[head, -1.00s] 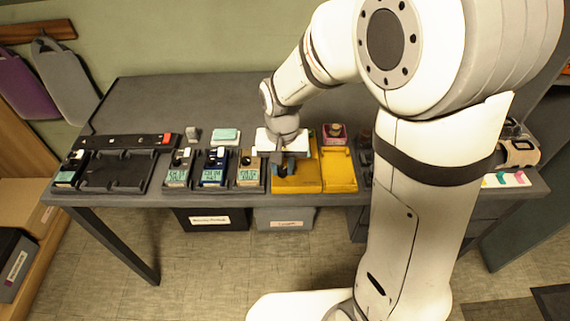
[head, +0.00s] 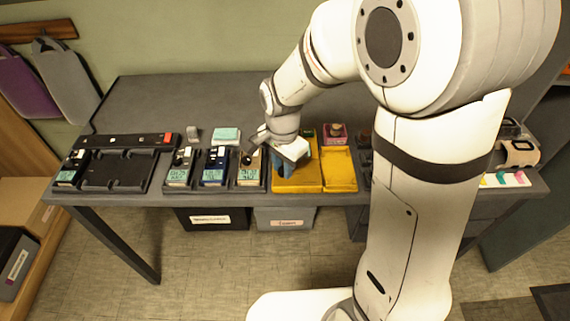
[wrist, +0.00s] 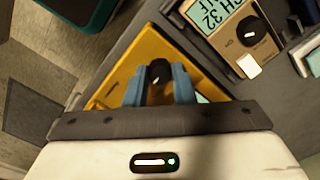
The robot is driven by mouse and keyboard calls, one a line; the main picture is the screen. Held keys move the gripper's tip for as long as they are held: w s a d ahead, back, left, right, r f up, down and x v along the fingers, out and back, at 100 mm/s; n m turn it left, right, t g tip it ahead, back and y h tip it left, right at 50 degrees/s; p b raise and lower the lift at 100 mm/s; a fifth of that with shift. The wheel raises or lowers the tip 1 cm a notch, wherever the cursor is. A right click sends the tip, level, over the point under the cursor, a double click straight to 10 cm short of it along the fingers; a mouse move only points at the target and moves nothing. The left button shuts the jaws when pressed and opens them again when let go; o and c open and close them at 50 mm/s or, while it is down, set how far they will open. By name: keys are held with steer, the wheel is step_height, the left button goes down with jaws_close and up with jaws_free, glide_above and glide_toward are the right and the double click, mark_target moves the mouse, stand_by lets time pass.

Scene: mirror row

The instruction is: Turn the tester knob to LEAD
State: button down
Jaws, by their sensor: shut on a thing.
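My gripper (head: 286,168) is over the left of two yellow units in the head view. In the wrist view its blue fingers (wrist: 158,88) are shut on a black knob (wrist: 158,72) with a small white mark. The yellow tester body (wrist: 150,45) shows around the fingers, with a corner of a pale screen (wrist: 205,98) at their right. In the head view the yellow body (head: 297,187) shows below the gripper, which hides the knob there. No position labels, LEAD included, can be read.
A tan handset (head: 250,170) with its own black knob (wrist: 252,30) stands close by on the left. Blue (head: 214,168) and grey (head: 180,168) handsets stand farther left. Another yellow unit (head: 341,176) is at the right. The table's back (head: 190,95) is clear.

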stand_by(0.6)
steer(key=c, duration=1.2)
jaws_free()
step_height(320, 180, up, 8)
steer(key=shift+f+p, duration=0.1)
steer(key=shift+p, duration=0.3)
steer(key=s+d+r+n+t+p, duration=0.2)
steer(key=s+d+r+n+p, duration=0.2)
steer(key=s+d+r+n, duration=0.4)
steer(key=s+d+n, duration=0.1)
steer(key=s+d, duration=0.3)
steer(key=d, duration=0.1)
steer(key=shift+s+r+t, duration=0.15)
steer(key=shift+s+t, duration=0.15)
steer(key=shift+s, duration=0.1)
